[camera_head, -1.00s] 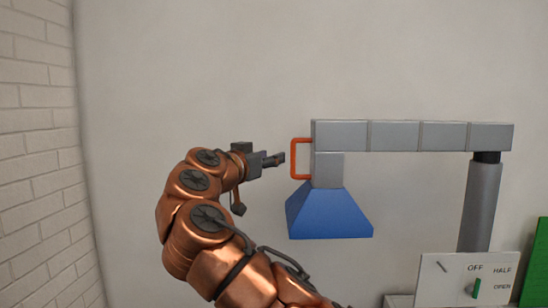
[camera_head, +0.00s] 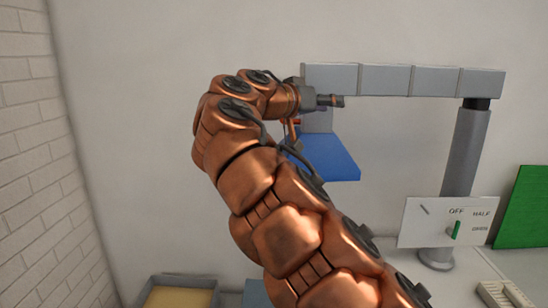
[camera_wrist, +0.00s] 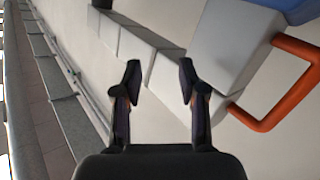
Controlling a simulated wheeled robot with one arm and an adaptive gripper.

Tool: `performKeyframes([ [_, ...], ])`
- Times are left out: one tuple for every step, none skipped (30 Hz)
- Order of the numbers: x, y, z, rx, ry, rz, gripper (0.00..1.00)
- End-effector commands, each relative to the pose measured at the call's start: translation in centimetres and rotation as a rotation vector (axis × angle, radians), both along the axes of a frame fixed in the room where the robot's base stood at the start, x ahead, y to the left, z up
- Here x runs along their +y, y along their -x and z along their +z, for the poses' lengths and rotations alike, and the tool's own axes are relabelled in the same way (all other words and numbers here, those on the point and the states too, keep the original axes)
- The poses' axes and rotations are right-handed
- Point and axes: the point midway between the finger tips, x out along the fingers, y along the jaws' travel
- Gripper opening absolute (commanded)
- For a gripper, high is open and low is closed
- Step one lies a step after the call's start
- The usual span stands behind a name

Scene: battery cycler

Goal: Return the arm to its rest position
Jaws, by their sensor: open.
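My gripper (camera_wrist: 160,80) is open and empty in the wrist view, its two dark fingers apart with grey duct segments and wall beyond them. In the head view my gripper (camera_head: 335,100) is seen from the side, in front of the left end of the grey duct arm. My copper arm is bent and reaches up from the lower right. The orange handle (camera_wrist: 268,125) on the duct end is to the right of the fingers in the wrist view, apart from them. In the head view my arm hides most of the handle.
A blue hood (camera_head: 335,160) hangs under the grey duct (camera_head: 385,80), which a grey post (camera_head: 465,155) holds. A white panel (camera_head: 425,222) with OFF, HALF and OPEN marks stands at right, beside a green board (camera_head: 525,210). A yellowish tray (camera_head: 180,297) is at lower left.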

Motion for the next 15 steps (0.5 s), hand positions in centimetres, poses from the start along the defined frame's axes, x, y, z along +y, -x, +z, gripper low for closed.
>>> performKeyframes([
  [-1.7, 0.7, -0.2, 0.031, -0.004, -0.029, 0.41],
  [-2.6, 1.2, -0.4, 0.051, -0.007, -0.045, 0.41],
  [-3.8, 1.8, -0.5, 0.076, -0.013, -0.063, 0.41],
  [-4.8, 2.3, -0.7, 0.095, -0.02, -0.079, 0.41],
  [-5.8, 2.8, -1.0, 0.118, -0.026, -0.094, 0.41],
  [-6.9, 3.5, -1.4, 0.145, -0.036, -0.108, 0.41],
  [-7.9, 4.0, -1.8, 0.168, -0.046, -0.12, 0.41],
  [-8.8, 4.6, -2.2, 0.188, -0.057, -0.133, 0.41],
  [-9.8, 5.5, -2.5, 0.215, -0.069, -0.146, 0.41],
  [-10.7, 6.1, -3.0, 0.236, -0.081, -0.156, 0.41],
  [-11.5, 6.8, -3.5, 0.26, -0.095, -0.165, 0.41],
  [-12.4, 7.6, -4.2, 0.288, -0.112, -0.173, 0.41],
  [-13.2, 8.3, -4.7, 0.31, -0.125, -0.18, 0.41],
  [-13.9, 9.0, -5.3, 0.333, -0.139, -0.186, 0.41],
  [-14.7, 9.9, -5.9, 0.359, -0.159, -0.19, 0.41],
])
